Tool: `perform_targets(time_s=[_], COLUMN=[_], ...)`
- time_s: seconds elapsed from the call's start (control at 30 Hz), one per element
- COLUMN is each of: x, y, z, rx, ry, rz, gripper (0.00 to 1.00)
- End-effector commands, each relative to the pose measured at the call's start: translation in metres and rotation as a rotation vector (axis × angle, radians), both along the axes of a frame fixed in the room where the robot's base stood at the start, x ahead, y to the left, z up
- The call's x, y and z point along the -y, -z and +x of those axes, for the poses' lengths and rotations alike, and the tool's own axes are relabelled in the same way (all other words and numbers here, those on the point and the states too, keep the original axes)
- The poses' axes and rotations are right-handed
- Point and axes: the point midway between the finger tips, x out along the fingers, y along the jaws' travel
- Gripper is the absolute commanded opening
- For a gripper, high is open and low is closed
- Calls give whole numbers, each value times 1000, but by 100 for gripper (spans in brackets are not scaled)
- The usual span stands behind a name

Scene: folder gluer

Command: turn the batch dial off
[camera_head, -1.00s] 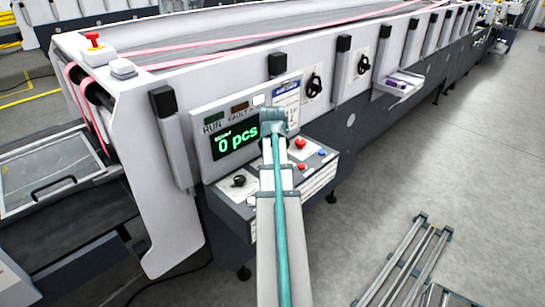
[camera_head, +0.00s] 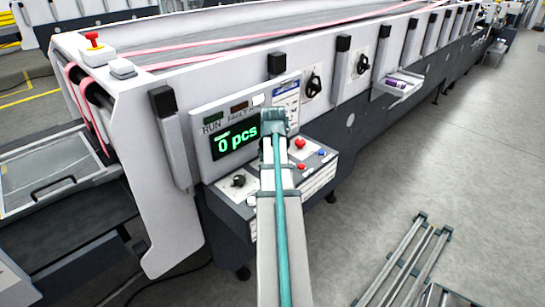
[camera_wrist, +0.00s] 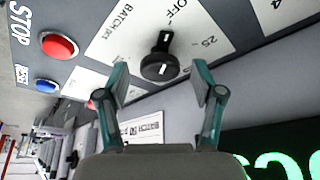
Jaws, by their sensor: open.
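The batch dial (camera_wrist: 160,62) is a black round knob with a raised grip and white marks, on a white plate lettered BATCH, OFF and 25 in the wrist view. Its grip points to the upper side of the picture, roughly towards the OFF lettering; I cannot tell its exact setting. My gripper (camera_wrist: 162,84) is open, with one teal finger on each side of the dial's lower edge in the picture, apart from the knob as far as I can see. In the head view my gripper (camera_head: 273,120) is over the control panel, and my arm hides the batch dial.
A red STOP button (camera_wrist: 59,46) and a blue RESET button (camera_wrist: 47,86) are left of the dial in the wrist view. Another black knob (camera_head: 238,181) sits on the panel's left part. The display (camera_head: 236,141) reads 0 pcs. Open floor (camera_head: 430,150) lies to the right.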

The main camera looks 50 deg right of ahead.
Motion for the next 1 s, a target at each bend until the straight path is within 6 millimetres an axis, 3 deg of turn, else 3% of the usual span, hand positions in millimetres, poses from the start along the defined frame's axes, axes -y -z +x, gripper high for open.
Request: perform_targets(time_s=[0.23,0.7,1.0], x=[-4,-28,-36], y=[-12,-85,-109], z=[-3,-21,-27], rx=[1,2,0], ry=[0,0,0], rz=[-1,-2,0], gripper=[67,67,67])
